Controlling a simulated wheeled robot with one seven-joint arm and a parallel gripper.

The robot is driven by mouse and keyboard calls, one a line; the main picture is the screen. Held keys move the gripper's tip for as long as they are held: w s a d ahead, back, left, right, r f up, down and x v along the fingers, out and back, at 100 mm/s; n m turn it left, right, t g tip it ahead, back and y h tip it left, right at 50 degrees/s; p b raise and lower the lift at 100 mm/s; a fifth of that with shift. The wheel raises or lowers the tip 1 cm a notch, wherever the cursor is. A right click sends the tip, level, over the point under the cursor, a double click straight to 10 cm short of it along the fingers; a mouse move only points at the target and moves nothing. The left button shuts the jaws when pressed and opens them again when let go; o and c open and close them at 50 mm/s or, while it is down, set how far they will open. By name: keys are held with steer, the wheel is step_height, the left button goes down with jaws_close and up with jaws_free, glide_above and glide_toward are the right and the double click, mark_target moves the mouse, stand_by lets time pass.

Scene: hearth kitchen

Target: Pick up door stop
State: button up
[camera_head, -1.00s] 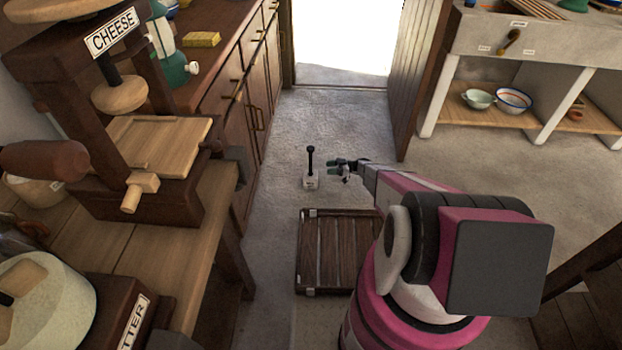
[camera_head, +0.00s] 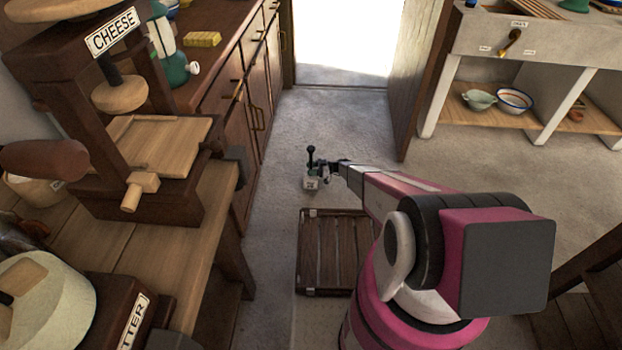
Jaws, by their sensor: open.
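The door stop (camera_head: 310,183) stands upright on the stone floor, in the middle of the head view, between the left cabinets and the wooden door. It has a pale block base with a small dark-marked label and a dark upright handle with a round knob. My gripper (camera_head: 317,170) is open at the door stop's handle, reaching in from the right. Its fingertips overlap the handle in the picture. I cannot tell whether the fingers are around the handle or only beside it, or whether they touch it.
A slatted wooden crate or pallet (camera_head: 334,252) lies on the floor just in front of the door stop. Drawer cabinets (camera_head: 232,88) and a cheese press (camera_head: 150,150) stand on the left. The open doorway (camera_head: 343,40) is behind, with floor clear before it.

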jaws_close()
stand_by(0.3)
steer(key=shift+r, duration=0.1)
stand_by(1.0)
